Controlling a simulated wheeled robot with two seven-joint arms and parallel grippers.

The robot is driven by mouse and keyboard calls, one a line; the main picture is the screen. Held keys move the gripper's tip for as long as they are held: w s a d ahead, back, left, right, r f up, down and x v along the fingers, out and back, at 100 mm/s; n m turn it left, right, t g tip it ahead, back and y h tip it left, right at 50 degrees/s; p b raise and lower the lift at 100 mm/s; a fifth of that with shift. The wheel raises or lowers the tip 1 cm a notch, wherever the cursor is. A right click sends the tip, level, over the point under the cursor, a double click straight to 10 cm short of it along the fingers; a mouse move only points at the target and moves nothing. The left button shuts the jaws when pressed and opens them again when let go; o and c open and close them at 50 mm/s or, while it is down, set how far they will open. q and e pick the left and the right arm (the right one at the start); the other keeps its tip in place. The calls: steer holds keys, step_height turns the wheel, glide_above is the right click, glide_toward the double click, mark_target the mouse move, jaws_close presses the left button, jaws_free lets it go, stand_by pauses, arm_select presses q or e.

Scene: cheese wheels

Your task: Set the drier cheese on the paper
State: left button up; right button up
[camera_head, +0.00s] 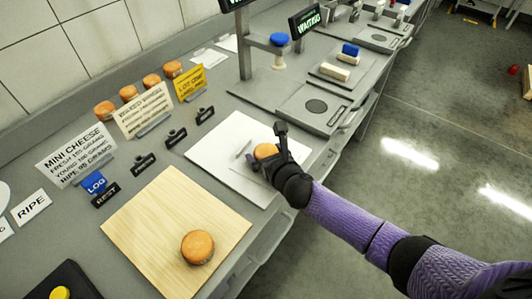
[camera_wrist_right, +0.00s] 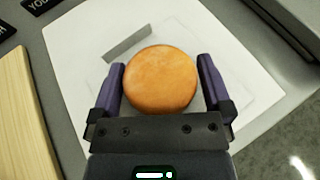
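A round orange cheese wheel (camera_head: 266,151) is between the fingers of my right gripper (camera_head: 267,146), over the white paper (camera_head: 222,138). In the right wrist view the cheese (camera_wrist_right: 160,81) fills the space between the two fingers, which lie close along its sides; my right gripper (camera_wrist_right: 161,85) looks shut on it. I cannot tell whether its underside touches the paper (camera_wrist_right: 85,60). A second, browner-edged cheese wheel (camera_head: 197,247) lies flat on the wooden board (camera_head: 150,215). My left gripper is not in view.
Several small cheeses (camera_head: 104,111) stand along the back behind sign cards (camera_head: 143,109). A grey strip (camera_wrist_right: 128,43) lies on the paper. Scales (camera_head: 316,106) and a post with a screen (camera_head: 305,20) stand beyond. The board has bare room.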

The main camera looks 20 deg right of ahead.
steer(key=shift+r, duration=0.1)
steer(key=shift+s+r+p, duration=0.2)
steer(key=shift+s+p, duration=0.1)
steer(key=shift+p, duration=0.05)
steer(key=p+v, duration=0.3)
steer(key=v, duration=0.8)
steer(key=shift+s+p, duration=0.2)
steer(key=shift+p, duration=0.1)
steer(key=shift+d, duration=0.15)
